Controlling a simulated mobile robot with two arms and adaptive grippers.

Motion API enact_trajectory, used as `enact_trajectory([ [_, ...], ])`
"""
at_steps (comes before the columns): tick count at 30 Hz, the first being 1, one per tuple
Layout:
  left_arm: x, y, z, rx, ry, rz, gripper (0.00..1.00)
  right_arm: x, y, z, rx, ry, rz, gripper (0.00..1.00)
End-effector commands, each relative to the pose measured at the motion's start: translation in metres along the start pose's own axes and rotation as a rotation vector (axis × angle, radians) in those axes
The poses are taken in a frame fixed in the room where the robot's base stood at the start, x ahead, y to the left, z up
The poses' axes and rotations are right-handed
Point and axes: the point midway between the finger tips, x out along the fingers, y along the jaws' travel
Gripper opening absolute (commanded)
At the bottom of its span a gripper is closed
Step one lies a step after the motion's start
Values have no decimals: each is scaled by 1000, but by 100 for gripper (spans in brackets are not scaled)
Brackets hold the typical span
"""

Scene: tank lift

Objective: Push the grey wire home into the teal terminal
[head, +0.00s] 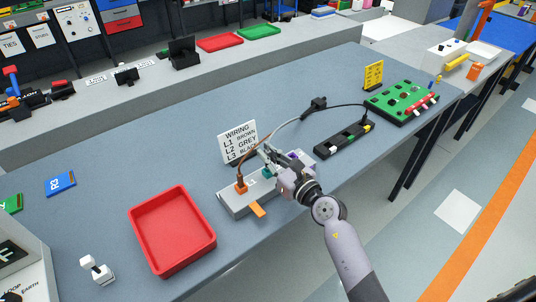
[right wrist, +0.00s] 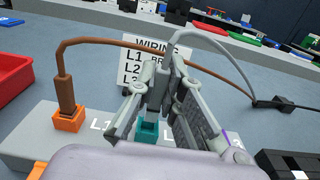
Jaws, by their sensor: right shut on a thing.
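The grey terminal block (head: 235,204) lies on the table, with an orange terminal and a teal terminal (head: 267,174) on it. The teal terminal also shows in the right wrist view (right wrist: 148,132), between and below my fingers. My right gripper (head: 272,160) is over the teal terminal, its fingers shut on the grey wire (right wrist: 195,32). The wire's end stands roughly upright between the fingers, directly above or at the terminal's top. The fingers partly hide the entry, so I cannot tell how deep the end sits. My left gripper is not in view.
A brown wire (right wrist: 64,90) stands in the orange terminal (right wrist: 66,119). A wiring sign (head: 238,142) stands behind the block. A red tray (head: 172,264) lies to the left, a black strip (head: 344,140) and green board (head: 402,100) to the right. The grey wire runs to a black connector (head: 318,103).

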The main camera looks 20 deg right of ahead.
Motion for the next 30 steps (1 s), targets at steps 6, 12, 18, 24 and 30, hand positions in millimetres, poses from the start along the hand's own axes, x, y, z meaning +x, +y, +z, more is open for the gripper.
enact_trajectory([
  [6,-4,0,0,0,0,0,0,0,0,1,0,1,1,0],
  [12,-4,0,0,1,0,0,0,0,0,0,0,0,0,0],
  [18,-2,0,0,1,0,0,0,0,0,-1,0,0,0,0],
  [24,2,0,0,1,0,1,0,0,0,-6,0,0,0,0],
  [30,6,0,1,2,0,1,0,0,0,-11,-1,0,0,0],
])
